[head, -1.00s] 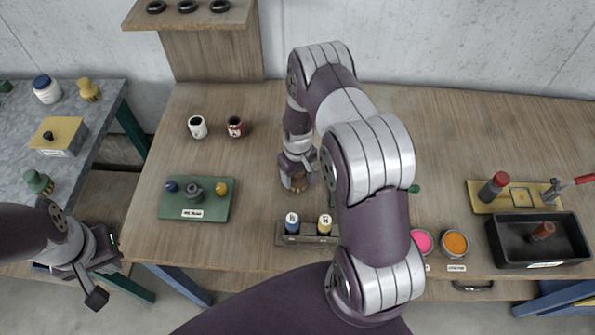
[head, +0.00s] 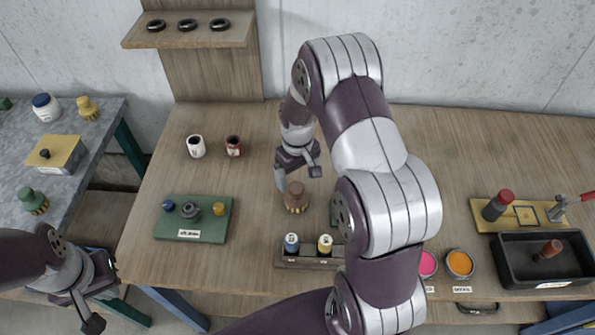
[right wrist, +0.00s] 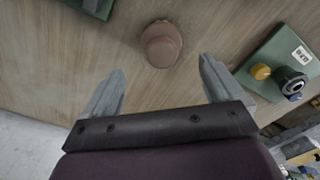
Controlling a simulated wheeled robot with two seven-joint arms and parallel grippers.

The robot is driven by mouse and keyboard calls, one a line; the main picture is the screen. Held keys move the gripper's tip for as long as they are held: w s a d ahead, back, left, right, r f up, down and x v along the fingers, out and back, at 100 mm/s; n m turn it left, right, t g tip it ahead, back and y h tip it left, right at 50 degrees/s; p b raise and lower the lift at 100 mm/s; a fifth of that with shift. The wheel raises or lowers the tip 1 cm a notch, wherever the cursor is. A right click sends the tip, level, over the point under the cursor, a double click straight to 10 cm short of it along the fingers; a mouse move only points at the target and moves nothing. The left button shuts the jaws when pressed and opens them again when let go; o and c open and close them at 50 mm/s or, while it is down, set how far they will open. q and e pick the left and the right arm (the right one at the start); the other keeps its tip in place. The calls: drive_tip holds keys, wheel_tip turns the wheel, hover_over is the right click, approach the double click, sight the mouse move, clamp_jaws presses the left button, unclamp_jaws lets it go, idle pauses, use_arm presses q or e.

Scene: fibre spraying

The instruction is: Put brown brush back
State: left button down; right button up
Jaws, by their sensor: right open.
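The brown brush (head: 296,197) stands on the wooden table near its middle. It also shows in the right wrist view (right wrist: 161,44), beyond the gap between the fingers, apart from both of them. My right gripper (head: 298,175) is open and empty, just above and behind the brush. My left gripper (head: 98,300) hangs low at the left, off the table's front left corner; its jaws are too unclear to read.
A rack with two bottles (head: 308,262) stands in front of the brush. A green board (head: 195,233) and two mugs (head: 196,147) lie left. Paint pots (head: 459,264) and a black tray (head: 570,275) are right. A grey table (head: 70,205) holds green and yellow brushes.

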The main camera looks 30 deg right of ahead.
wheel_tip(320, 180, up, 2)
drive_tip(key=shift+r, duration=0.2)
drive_tip(key=s+a+r+b, duration=0.1)
drive_tip(key=s+a+r, duration=0.1)
drive_tip(key=s, duration=0.2)
drive_tip(key=s+a+r+t+b, duration=0.1)
drive_tip(key=s+a+r, duration=0.1)
drive_tip(key=s, duration=0.3)
drive_tip(key=s+a+r+m+b, duration=0.1)
drive_tip(key=s+a, duration=0.3)
drive_tip(key=shift+s+a+r, duration=0.15)
drive_tip(key=shift+s+r, duration=0.15)
drive_tip(key=shift+r, duration=0.1)
